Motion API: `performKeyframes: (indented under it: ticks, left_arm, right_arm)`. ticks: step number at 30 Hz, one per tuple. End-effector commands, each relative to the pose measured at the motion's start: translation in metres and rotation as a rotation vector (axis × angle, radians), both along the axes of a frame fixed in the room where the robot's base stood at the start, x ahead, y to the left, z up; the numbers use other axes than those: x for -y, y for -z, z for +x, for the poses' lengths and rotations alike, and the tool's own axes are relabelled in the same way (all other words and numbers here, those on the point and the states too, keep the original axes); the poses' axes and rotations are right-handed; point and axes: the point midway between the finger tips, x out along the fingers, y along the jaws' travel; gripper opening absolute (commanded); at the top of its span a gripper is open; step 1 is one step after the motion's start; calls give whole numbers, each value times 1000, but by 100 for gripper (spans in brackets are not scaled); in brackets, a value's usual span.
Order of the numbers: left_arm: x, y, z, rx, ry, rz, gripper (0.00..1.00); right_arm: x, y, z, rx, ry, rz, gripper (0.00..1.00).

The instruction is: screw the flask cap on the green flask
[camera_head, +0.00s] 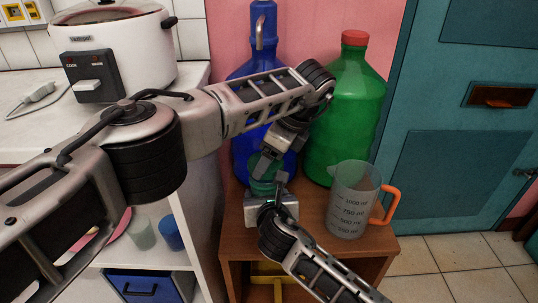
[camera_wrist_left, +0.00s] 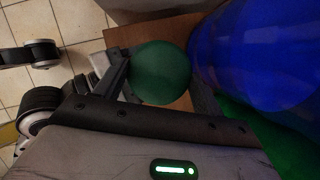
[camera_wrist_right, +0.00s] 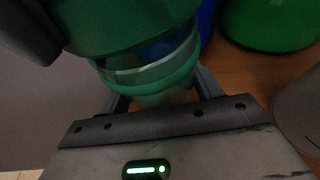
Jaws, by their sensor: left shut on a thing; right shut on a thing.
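The green flask (camera_head: 261,187) stands on the brown wooden shelf, small and partly hidden by my grippers in the head view. In the right wrist view the flask (camera_wrist_right: 150,75) is translucent green with a raised rim. My right gripper (camera_wrist_right: 162,98) is shut on it from the side, low down. The dark green flask cap (camera_wrist_left: 160,72) looks round from above in the left wrist view, and my left gripper (camera_wrist_left: 160,85) is shut on it. The cap (camera_wrist_right: 115,25) is above the flask in the right wrist view; I cannot tell whether its threads are engaged.
A blue jug (camera_head: 241,145) stands close behind the flask. A large green jug (camera_head: 345,115) with a red cap is to its right. A clear measuring jug (camera_head: 348,212) with an orange handle stands near my right gripper. A rice cooker (camera_head: 130,50) is on the left counter.

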Motion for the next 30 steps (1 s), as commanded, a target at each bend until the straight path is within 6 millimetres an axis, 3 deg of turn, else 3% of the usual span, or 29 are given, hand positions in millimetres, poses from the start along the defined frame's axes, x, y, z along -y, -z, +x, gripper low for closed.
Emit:
performKeyframes:
  ticks: [14, 15, 20, 26, 30]
  left_arm:
    - [0, 10, 0, 0, 1, 0, 48]
    - [0, 11, 0, 0, 1, 0, 48]
    - [-1, 10, 1, 2, 60, -1, 48]
    - [-5, 9, -1, 3, 391, 1, 48]
    - [-10, 10, -3, 3, 798, -3, 48]
  right_arm:
    - [0, 1, 0, -2, 1, -1, 23]
    - [0, 1, 0, -2, 1, -1, 1]
    - [0, 1, 0, -2, 1, -1, 0]
    - [0, 1, 0, -2, 0, -1, 0]
    - [0, 1, -1, -2, -1, -1, 0]
